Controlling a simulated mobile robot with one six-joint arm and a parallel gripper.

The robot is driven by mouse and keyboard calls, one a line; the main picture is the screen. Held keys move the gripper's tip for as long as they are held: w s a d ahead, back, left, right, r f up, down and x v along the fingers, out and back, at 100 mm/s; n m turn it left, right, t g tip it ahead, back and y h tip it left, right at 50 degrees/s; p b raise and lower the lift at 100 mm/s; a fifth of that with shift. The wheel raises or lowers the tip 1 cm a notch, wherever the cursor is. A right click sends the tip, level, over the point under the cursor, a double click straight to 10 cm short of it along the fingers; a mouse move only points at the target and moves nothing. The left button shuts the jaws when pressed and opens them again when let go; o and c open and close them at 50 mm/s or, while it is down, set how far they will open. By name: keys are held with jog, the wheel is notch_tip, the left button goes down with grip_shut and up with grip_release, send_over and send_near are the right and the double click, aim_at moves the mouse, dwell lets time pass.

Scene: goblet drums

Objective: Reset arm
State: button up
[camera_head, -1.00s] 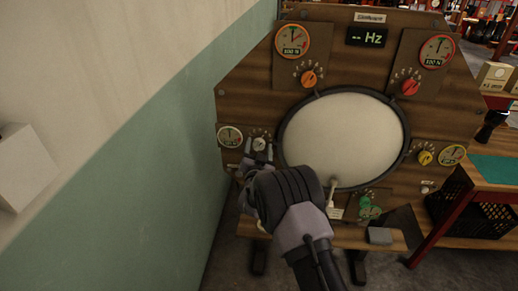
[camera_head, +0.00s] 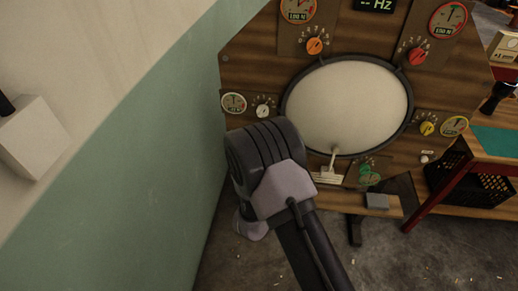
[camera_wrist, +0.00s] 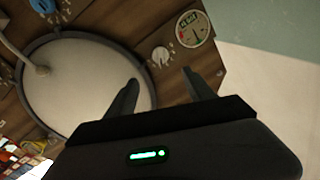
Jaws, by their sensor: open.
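My gripper (camera_wrist: 160,88) shows in the wrist view with its two dark fingers apart and nothing between them. Beyond the fingertips are a white knob (camera_wrist: 161,56) and a round gauge (camera_wrist: 192,29) on the wooden panel. In the head view my arm stands in front of the panel's lower left, and its bulk hides the gripper. The white knob (camera_head: 263,111) and the left gauge (camera_head: 233,103) show clear above the arm. The round drum skin (camera_head: 347,106) sits in the middle of the panel.
A pale green wall (camera_head: 150,150) runs close along the left, with a white box (camera_head: 35,137) on it. Orange (camera_head: 314,46), red (camera_head: 417,56) and yellow (camera_head: 427,128) knobs stick out of the panel. A table with a green mat (camera_head: 497,141) and a black crate (camera_head: 483,185) stand at right.

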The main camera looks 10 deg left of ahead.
jog(key=w+d+r+m+g, duration=0.3)
jog(key=d+r, duration=0.4)
jog(key=r, duration=0.4)
jog(key=s+d+r+g, duration=0.3)
jog(key=s+d+r, duration=0.2)
jog(key=s+r, duration=0.25)
jog(key=s+d+n+g, duration=0.1)
jog(key=s+d+g, duration=0.1)
jog(key=s, duration=1.2)
jog(key=s+d+r+n+g+y, duration=0.1)
jog(key=s+d+g, duration=0.2)
jog(key=s, duration=1.2)
jog(key=shift+d+g, duration=0.15)
jog(key=shift+g, duration=0.65)
jog(key=shift+w+r, duration=0.1)
jog(key=shift+c, duration=0.2)
